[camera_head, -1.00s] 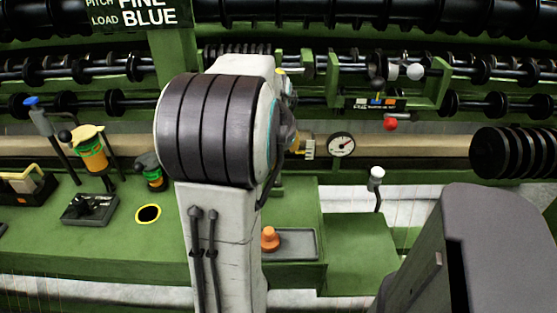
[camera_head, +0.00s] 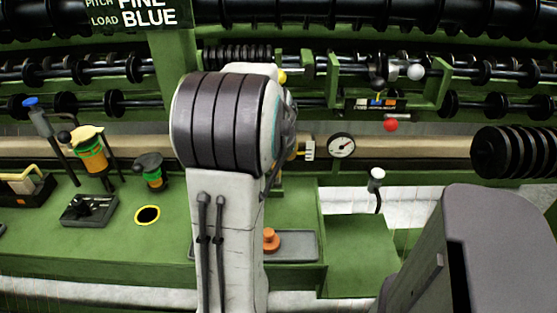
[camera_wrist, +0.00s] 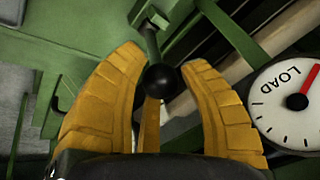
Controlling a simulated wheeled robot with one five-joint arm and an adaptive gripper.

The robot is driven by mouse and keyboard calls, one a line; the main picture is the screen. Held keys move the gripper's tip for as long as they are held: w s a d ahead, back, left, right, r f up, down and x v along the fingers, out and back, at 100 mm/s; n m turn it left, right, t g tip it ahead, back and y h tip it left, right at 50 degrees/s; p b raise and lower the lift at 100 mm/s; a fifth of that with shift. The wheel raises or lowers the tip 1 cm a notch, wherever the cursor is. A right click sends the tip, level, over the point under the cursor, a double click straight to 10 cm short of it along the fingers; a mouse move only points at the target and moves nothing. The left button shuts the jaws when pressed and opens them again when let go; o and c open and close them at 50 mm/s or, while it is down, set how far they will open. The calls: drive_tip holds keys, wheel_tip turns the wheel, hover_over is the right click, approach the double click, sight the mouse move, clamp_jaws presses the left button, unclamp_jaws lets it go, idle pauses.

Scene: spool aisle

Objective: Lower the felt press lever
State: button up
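In the wrist view a round black knob (camera_wrist: 161,79) on a short grey-green shaft sits between the yellow fingers of my gripper (camera_wrist: 163,68). This looks like the press lever, though no label on it is readable. The fingers are spread to either side of the knob, with narrow gaps showing, so it does not look clamped. In the head view my arm hides the knob and most of the gripper; only a little yellow of a finger (camera_head: 294,153) shows left of the gauge.
A round gauge (camera_head: 341,145) stands just right of my gripper; it shows large in the wrist view, marked LOAD (camera_wrist: 292,103). A white-knobbed lever (camera_head: 376,175), a red ball (camera_head: 390,125) and a tray with an orange knob (camera_head: 271,239) are nearby. Black rollers (camera_head: 240,107) run behind.

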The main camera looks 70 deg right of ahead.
clamp_jaws()
